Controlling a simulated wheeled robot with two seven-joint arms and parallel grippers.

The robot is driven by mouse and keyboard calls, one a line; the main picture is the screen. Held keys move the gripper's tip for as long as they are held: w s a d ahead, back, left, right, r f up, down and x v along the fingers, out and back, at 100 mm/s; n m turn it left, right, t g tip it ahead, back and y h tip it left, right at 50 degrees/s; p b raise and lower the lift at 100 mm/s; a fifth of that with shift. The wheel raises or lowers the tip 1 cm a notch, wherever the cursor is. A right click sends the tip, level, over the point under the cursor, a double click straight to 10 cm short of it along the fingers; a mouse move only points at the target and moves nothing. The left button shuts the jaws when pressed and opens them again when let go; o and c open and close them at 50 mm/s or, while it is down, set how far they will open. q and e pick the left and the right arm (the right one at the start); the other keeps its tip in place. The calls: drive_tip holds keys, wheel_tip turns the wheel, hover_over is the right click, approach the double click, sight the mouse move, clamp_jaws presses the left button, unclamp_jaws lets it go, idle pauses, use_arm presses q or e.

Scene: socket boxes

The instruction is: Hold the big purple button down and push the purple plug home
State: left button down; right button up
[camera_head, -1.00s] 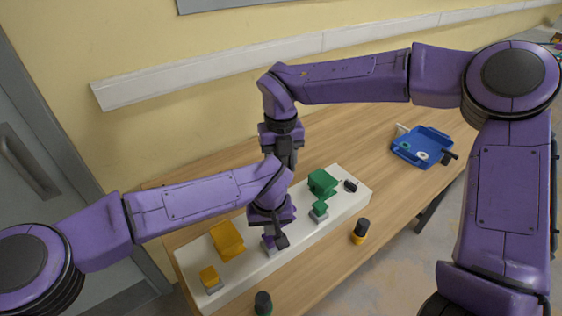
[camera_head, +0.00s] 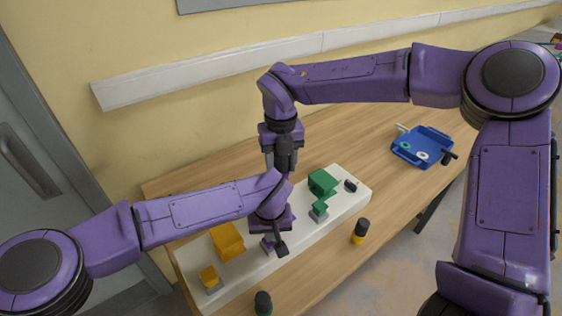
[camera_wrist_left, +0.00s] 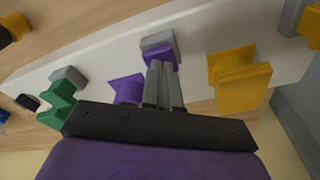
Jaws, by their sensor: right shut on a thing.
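The purple plug (camera_wrist_left: 164,54) sits in its grey socket (camera_wrist_left: 157,41) on the white board (camera_head: 350,193). My left gripper (camera_wrist_left: 163,66) has its two fingers close together, shut, with tips at the plug; whether they press on it I cannot tell. The plug is mostly hidden in the head view. The big purple button (camera_wrist_left: 127,89) stands beside it, partly hidden by my left gripper. My right gripper (camera_head: 283,160) points down behind the left arm; its fingertips and their contact are hidden.
A big yellow block (camera_head: 228,242) and small yellow piece (camera_head: 209,277) stand left on the board, and green ones (camera_head: 322,183) right. A yellow-and-black cylinder (camera_head: 360,231) and a green-and-black one (camera_head: 263,303) stand in front. A blue tray (camera_head: 422,147) lies at right.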

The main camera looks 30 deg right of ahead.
use_arm(q)
drive_tip(key=shift+f, duration=0.4)
use_arm(e)
drive_tip(key=shift+w, duration=0.1)
idle(1.0)
use_arm(q)
drive_tip(key=shift+s+f, duration=0.1)
use_arm(e)
drive_tip(key=shift+f, duration=4.9)
drive_tip(key=shift+f, duration=1.5)
drive_tip(key=o, duration=1.6)
drive_tip(key=shift+r, duration=3.5)
